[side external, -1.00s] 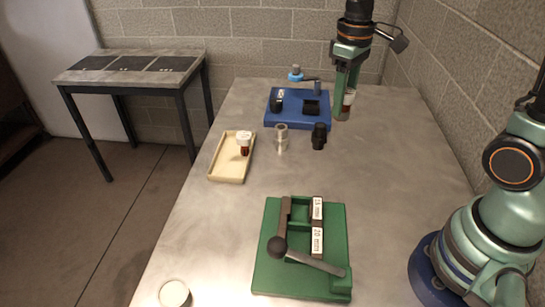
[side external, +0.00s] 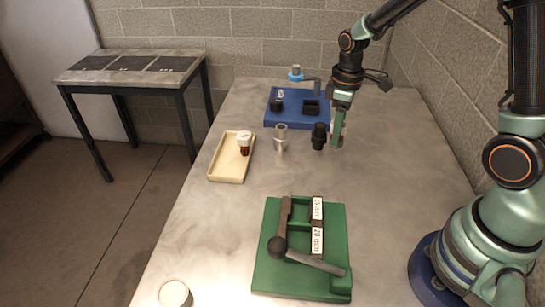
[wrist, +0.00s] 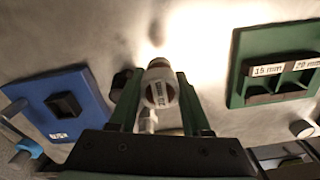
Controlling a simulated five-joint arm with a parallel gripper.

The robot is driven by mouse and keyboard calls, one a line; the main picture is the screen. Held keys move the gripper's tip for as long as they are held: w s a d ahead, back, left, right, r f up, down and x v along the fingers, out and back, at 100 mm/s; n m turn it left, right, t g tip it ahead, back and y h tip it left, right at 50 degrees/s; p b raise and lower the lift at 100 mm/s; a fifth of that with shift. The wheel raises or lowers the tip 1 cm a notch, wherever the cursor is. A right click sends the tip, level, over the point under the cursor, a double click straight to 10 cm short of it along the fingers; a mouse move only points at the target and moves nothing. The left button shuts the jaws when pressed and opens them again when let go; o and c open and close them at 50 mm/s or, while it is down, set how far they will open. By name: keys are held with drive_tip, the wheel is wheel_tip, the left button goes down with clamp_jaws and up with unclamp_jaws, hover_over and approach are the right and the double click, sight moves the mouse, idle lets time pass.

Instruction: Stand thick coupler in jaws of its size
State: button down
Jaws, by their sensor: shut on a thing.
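My gripper (side external: 337,140) points down over the right side of the bench, right of the black fitting. It is shut on a white-ended coupler, seen end-on between the fingers in the wrist view (wrist: 160,86); its label seems to read 20 mm. Another coupler (side external: 244,145), with a white top and dark red lower part, stands in the tan tray (side external: 218,176). The green fixture (side external: 270,272) has two jaw places, labelled 15 mm (side external: 317,208) and 20 mm (side external: 317,240), and a black-knobbed lever (side external: 315,262). The fixture also shows at right in the wrist view (wrist: 238,90).
A silver fitting (side external: 281,139) and a black fitting (side external: 319,137) stand mid-bench, left of my gripper. A blue fixture (side external: 318,120) lies behind them. A white round container (side external: 174,294) stands at the front left edge. Bench between fittings and green fixture is clear.

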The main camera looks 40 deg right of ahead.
drive_tip(key=shift+f, duration=3.5)
drive_tip(key=shift+f, duration=0.15)
drive_tip(key=shift+c, duration=1.8)
unclamp_jaws()
wheel_tip(320, 180, up, 13)
drive_tip(key=shift+f, duration=0.2)
drive_tip(key=s+a+r+m+t, duration=0.4)
drive_tip(key=s+r, duration=0.4)
drive_tip(key=r, duration=0.2)
drive_tip(key=shift+a+r+m+t, duration=0.2)
drive_tip(key=shift+a+m+t, duration=0.2)
drive_tip(key=shift+m+t, duration=0.25)
drive_tip(key=shift+o, duration=0.4)
drive_tip(key=shift+s+a+r+m, duration=0.1)
drive_tip(key=shift+s+a+m, duration=0.05)
drive_tip(key=shift+s+m, duration=0.25)
